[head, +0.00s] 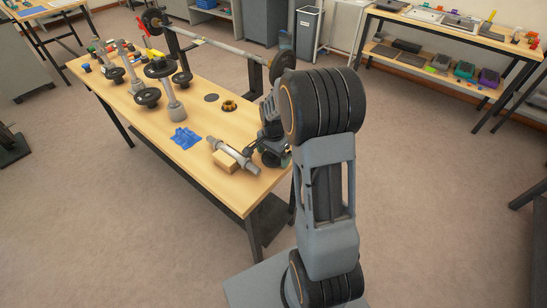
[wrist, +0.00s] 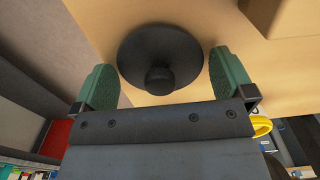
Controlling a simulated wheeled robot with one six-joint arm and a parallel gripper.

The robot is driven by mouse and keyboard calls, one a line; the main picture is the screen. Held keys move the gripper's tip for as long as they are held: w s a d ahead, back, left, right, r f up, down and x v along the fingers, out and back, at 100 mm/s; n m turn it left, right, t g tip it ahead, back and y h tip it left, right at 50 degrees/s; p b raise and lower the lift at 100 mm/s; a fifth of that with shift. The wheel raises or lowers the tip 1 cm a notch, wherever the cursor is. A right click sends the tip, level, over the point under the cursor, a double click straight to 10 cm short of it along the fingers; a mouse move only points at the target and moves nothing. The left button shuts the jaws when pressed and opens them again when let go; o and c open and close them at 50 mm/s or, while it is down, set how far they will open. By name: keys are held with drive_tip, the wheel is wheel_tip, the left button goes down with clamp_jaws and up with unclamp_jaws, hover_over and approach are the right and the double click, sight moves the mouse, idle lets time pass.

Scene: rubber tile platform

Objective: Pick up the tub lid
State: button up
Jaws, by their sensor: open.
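A round black lid with a small knob (wrist: 160,52) lies on the wooden table top in the wrist view; I take it for the tub lid. My gripper (wrist: 161,62) is open, with one green finger pad on each side of the lid. The right pad is very close to the rim; I cannot tell whether it touches. In the head view my gripper (head: 273,154) is low over the near right end of the table, and my arm mostly hides the lid there.
On the wooden workbench (head: 215,183), a grey pipe fitting (head: 232,155) and a wooden block (head: 225,163) lie just left of my gripper. A blue cloth-like item (head: 185,138), a dark disc (head: 211,97) and valves with black handwheels (head: 161,69) are further off. A long bar stands along the far side.

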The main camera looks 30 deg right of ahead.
drive_tip(key=c, duration=0.7)
drive_tip(key=shift+o, duration=0.2)
drive_tip(key=shift+r, duration=0.15)
